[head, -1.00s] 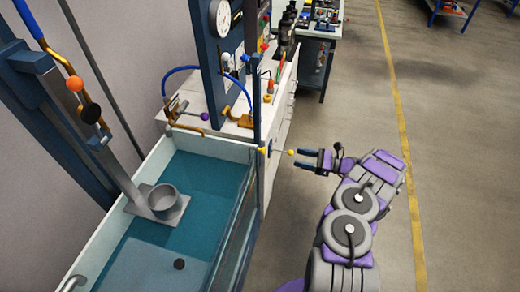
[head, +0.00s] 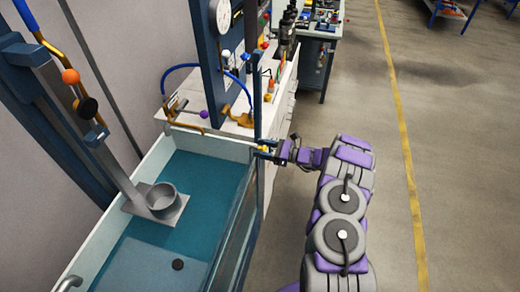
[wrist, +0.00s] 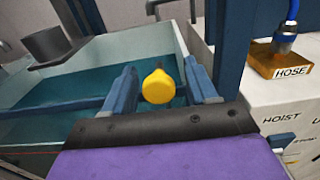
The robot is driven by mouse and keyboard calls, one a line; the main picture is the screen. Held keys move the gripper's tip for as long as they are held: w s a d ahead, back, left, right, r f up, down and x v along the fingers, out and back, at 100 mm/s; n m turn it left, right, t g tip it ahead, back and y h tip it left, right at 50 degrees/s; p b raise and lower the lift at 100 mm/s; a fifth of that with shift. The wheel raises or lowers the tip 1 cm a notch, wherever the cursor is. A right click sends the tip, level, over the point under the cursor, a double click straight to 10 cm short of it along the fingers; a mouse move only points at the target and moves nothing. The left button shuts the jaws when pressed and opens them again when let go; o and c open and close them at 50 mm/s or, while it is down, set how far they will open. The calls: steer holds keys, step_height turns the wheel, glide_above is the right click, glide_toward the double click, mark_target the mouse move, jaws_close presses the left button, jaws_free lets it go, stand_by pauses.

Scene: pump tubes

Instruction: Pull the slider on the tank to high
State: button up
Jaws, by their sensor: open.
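The tank (head: 100,240) is a white-walled basin of blue-green water with a glass side. A yellow knob (wrist: 158,87), likely the slider's handle, shows in the wrist view between the two blue fingers of my gripper (wrist: 160,90). The fingers are open, one on each side of the knob, with a small gap visible at each side. In the head view my gripper (head: 266,151) is at the tank's far right corner, beside the white cabinet. The knob there is mostly hidden by the fingers. No high mark is readable.
A white cabinet (wrist: 285,115) with HOSE and HOIST labels stands close to the right in the wrist view. A blue post (head: 257,100) rises by the tank corner. A grey cup (head: 163,197) stands on a plate over the water. Floor to the right is clear.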

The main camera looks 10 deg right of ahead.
steer(key=shift+w+a, duration=0.25)
steer(key=shift+a, duration=0.25)
jaws_close()
steer(key=shift+r, duration=0.1)
stand_by(0.3)
